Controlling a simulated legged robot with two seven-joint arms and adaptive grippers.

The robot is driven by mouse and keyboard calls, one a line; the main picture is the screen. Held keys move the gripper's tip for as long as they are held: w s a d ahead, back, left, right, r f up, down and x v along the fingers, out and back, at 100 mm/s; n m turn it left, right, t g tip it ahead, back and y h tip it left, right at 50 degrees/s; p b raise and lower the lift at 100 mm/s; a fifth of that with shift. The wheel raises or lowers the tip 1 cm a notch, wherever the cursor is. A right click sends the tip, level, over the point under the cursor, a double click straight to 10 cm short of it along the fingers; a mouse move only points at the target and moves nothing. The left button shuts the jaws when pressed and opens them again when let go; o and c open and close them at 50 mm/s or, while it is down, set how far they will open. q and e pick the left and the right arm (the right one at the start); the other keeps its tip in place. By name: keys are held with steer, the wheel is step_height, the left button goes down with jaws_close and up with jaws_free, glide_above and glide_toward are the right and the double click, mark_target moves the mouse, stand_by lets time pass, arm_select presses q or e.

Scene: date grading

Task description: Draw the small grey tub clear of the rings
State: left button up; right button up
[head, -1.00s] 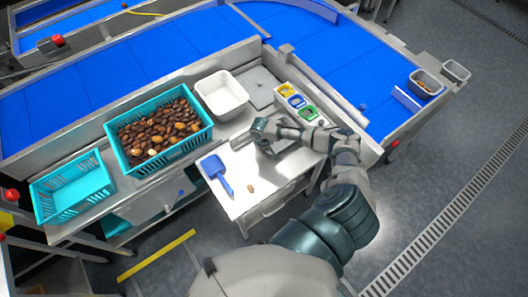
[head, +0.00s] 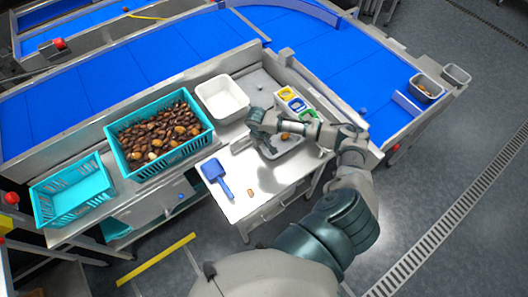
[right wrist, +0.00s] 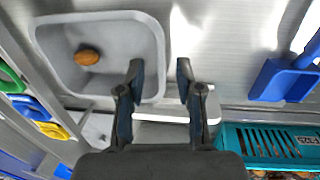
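The small grey tub (head: 285,150) stands on the metal worktop, partly hidden under my right gripper (head: 260,130) in the head view. It shows more fully in the right wrist view (right wrist: 50,62), with one brown date (right wrist: 87,56) inside. The yellow, blue and green rings (head: 296,104) lie in a row just behind the tub. In the right wrist view my right gripper (right wrist: 160,70) is open, its fingertips either side of the tub's wall in the picture. I cannot tell whether they reach down past the rim. My left gripper is not in view.
A blue scoop (head: 217,177) and a loose date (head: 250,192) lie on the worktop's left part. A white tub (head: 222,99), a full teal crate (head: 122,160) and an empty teal crate (head: 71,191) stand along the left. Blue conveyor belts (head: 320,50) run behind.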

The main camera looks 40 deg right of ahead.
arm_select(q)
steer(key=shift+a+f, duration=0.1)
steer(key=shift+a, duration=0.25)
arm_select(e)
steer(key=r, duration=0.1)
steer(key=a+r, duration=0.1)
steer(key=r, duration=0.1)
steer(key=shift+a, duration=0.25)
steer(key=shift+d, duration=0.1)
